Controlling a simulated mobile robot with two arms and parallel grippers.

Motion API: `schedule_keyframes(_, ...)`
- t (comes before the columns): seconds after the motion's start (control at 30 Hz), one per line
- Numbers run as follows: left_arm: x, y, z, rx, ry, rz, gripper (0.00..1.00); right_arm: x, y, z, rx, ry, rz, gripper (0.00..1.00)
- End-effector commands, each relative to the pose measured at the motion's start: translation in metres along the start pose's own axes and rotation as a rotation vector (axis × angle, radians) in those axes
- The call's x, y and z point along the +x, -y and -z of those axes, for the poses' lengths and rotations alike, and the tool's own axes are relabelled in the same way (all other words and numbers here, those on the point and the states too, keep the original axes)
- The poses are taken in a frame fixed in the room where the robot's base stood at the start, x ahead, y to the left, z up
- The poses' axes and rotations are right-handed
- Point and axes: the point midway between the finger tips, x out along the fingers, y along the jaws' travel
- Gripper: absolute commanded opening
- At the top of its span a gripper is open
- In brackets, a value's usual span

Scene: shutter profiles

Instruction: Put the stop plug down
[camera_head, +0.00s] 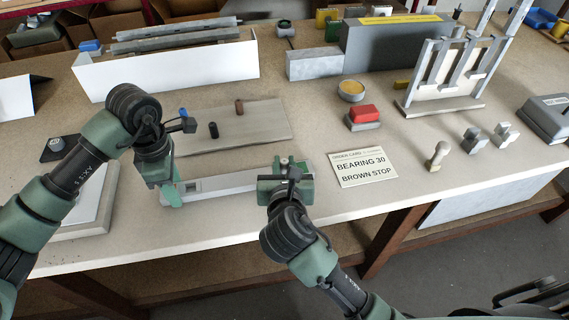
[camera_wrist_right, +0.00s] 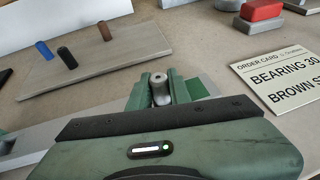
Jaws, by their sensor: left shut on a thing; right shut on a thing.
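A small grey cylinder (camera_wrist_right: 160,88) with a dark spot in its top stands between the fingers of my right gripper (camera_wrist_right: 165,90), which is shut on it; I cannot tell if it is the stop plug. This gripper (camera_head: 285,178) is at the right end of the pale long profile (camera_head: 228,183). My left gripper (camera_head: 172,193) is shut at the profile's left end; its fingers partly hide that end. A brown plug (camera_head: 239,107), a black plug (camera_head: 213,130) and a blue plug (camera_head: 183,112) stand upright on the grey-beige board (camera_head: 262,122) behind.
The order card (camera_head: 362,167) reads "BEARING 30 BROWN STOP" and lies right of my right gripper. A red-topped block (camera_head: 363,116) and a yellow-topped round dish (camera_head: 351,90) stand behind it. A white bin (camera_head: 170,75) is at back left. Bare table lies between board and profile.

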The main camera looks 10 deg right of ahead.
Motion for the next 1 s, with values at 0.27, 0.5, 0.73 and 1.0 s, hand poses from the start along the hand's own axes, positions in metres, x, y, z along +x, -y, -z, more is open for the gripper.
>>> schedule_keyframes(0.27,-0.001,0.0,0.0,0.006,0.002,-0.002,0.0,0.004,0.002,0.023,-0.007,-0.038,0.008,0.0)
schedule_keyframes(0.5,-0.001,-0.001,0.0,0.005,0.0,-0.003,0.0,0.005,0.003,0.023,-0.008,-0.038,0.009,0.41)
schedule_keyframes(0.73,-0.001,-0.001,0.002,0.002,-0.003,-0.003,0.0,0.005,0.004,0.023,-0.009,-0.038,0.011,0.41)
schedule_keyframes(1.0,0.0,-0.001,0.003,0.0,-0.005,-0.003,0.0,0.001,0.004,0.011,-0.005,-0.036,0.011,0.41)
